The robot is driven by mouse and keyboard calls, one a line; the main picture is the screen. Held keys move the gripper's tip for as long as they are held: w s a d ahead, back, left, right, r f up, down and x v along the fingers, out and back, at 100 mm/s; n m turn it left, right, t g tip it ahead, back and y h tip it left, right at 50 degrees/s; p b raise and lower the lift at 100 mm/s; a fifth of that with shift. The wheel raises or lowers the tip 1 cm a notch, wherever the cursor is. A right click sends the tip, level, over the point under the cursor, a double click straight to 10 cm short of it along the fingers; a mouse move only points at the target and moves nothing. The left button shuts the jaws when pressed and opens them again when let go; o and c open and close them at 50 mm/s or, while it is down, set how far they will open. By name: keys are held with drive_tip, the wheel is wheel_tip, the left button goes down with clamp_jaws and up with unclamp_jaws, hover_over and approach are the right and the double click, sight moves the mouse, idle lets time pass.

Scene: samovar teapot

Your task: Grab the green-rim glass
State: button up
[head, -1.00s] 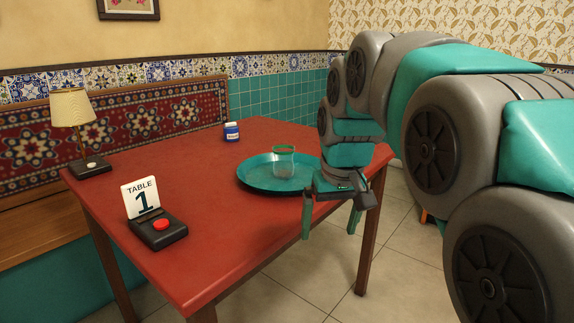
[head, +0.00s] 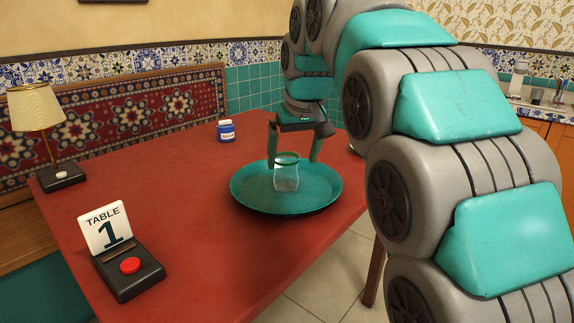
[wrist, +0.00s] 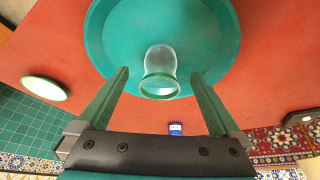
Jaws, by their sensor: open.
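The green-rim glass (head: 286,174) is clear and stands upright on a round teal tray (head: 250,201) on the red table. My gripper (head: 293,162) is open and empty, fingers pointing down over the far part of the tray. In the wrist view my gripper's (wrist: 160,72) fingers lie on either side of the glass, with a gap on each side. In the head view it appears just behind the glass; I cannot tell whether the glass is between the fingers.
A white disc-shaped thing with a green rim (wrist: 44,88) is beside the tray in the wrist view. A blue jar (head: 226,131), a lamp (head: 41,120) and a table-number stand (head: 107,229) with a red button are on the table (head: 185,180). The table's middle left is clear.

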sight(286, 173)
drive_tip(key=shift+w+a+f, duration=0.15)
drive_tip(key=shift+w+f, duration=0.25)
drive_tip(key=shift+w, duration=0.35)
drive_tip(key=shift+x, duration=0.8)
drive_tip(key=x, duration=0.5)
drive_tip(key=shift+w+a+p, duration=0.1)
drive_tip(key=shift+a+p, duration=0.15)
drive_tip(key=shift+p, duration=0.05)
drive_tip(key=shift+r, duration=0.1)
drive_tip(key=c, duration=1.4)
drive_tip(key=shift+r, duration=0.15)
drive_tip(key=shift+c, duration=0.2)
